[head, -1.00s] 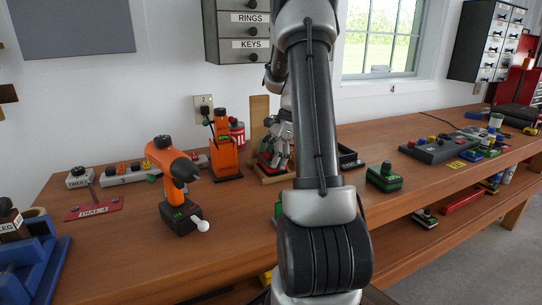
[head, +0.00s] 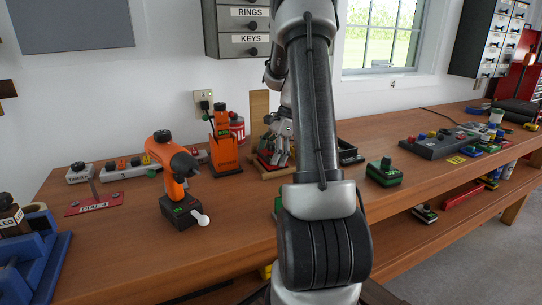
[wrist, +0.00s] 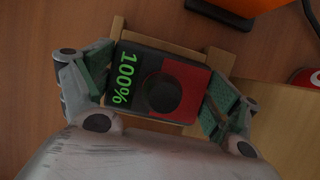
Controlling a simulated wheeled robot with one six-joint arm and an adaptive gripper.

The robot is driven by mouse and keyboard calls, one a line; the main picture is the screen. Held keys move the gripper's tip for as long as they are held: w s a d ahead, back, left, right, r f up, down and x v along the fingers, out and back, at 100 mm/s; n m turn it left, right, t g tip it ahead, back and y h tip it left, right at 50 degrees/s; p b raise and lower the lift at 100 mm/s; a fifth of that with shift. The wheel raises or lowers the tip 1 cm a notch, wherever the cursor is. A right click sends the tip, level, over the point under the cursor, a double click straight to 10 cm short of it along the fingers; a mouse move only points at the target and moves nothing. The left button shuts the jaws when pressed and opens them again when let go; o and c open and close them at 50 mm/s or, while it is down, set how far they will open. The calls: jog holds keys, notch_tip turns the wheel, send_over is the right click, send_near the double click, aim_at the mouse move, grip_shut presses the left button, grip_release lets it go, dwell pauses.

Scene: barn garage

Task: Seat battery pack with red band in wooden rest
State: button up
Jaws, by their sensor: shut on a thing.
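The battery pack with the red band (wrist: 187,89) is dark, with a green "100%" readout and a round black knob. My gripper (wrist: 158,86) is shut on it, one finger at each end. In the head view my gripper (head: 277,145) points down on the wooden rest (head: 258,108), which has a tall back board and low base. In the wrist view the pack lies over the wooden rest (wrist: 190,47), whose edges show around it. The pack looks roughly lined up with the rest. Whether it touches the rest's floor is hidden.
An orange battery holder (head: 223,148) stands close left of the rest, with a red-and-white can (head: 237,128) behind. An orange drill (head: 177,180) stands further left. A black tray (head: 349,153) and a green-black pack (head: 384,173) are to the right. Bench front is mostly clear.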

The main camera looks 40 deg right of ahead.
jog(key=shift+f, duration=0.35)
dwell(0.3)
jog(key=o, duration=1.1)
jog(key=shift+c, duration=0.2)
jog(key=shift+r, duration=4.5)
